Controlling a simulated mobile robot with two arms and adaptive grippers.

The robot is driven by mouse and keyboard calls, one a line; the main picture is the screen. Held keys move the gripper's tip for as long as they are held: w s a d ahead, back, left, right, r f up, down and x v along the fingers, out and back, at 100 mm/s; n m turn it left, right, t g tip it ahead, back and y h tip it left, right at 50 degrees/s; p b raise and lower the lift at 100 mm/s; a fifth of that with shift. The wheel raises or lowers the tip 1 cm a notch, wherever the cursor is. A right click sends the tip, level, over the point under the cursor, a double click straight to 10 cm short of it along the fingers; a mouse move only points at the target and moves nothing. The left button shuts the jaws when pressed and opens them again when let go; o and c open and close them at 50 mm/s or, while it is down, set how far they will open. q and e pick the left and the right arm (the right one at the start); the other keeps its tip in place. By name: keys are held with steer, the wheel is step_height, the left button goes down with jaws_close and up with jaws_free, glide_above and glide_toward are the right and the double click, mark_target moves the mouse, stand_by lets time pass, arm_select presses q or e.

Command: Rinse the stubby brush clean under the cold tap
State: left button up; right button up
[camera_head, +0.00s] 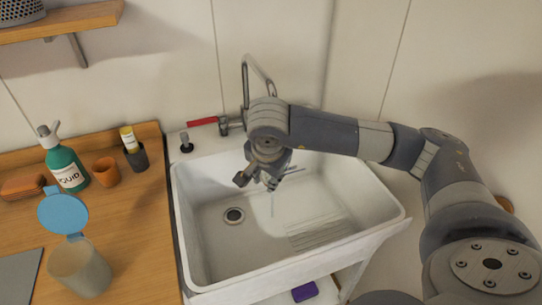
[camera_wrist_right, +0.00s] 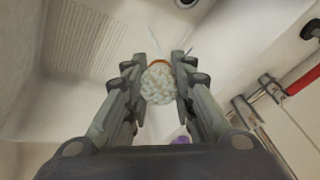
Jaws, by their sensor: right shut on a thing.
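My right gripper (camera_head: 257,181) is over the white sink (camera_head: 335,190), below the tap (camera_head: 247,82), with its fingers pointing down. In the right wrist view its fingers are shut on the stubby brush (camera_wrist_right: 158,85), which shows as a pale, mottled round end with an orange-brown edge beyond it. In the head view the brush is mostly hidden by the gripper. A thin pale streak like water (camera_head: 272,206) hangs below the gripper, above the basin floor. The tap has a red lever (camera_head: 203,121). My left gripper is not in view.
A purple block (camera_head: 305,291) lies below the sink.

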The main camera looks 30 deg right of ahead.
steer(key=shift+s+a+r, duration=0.35)
steer(key=shift+s+r, duration=0.05)
steer(key=shift+r, duration=0.1)
steer(key=s+a+r+p, duration=0.1)
steer(key=s+a+r, duration=0.1)
steer(key=s+r, duration=0.1)
steer(key=shift+a+p, duration=0.25)
steer(key=shift+p, duration=0.15)
stand_by(0.5)
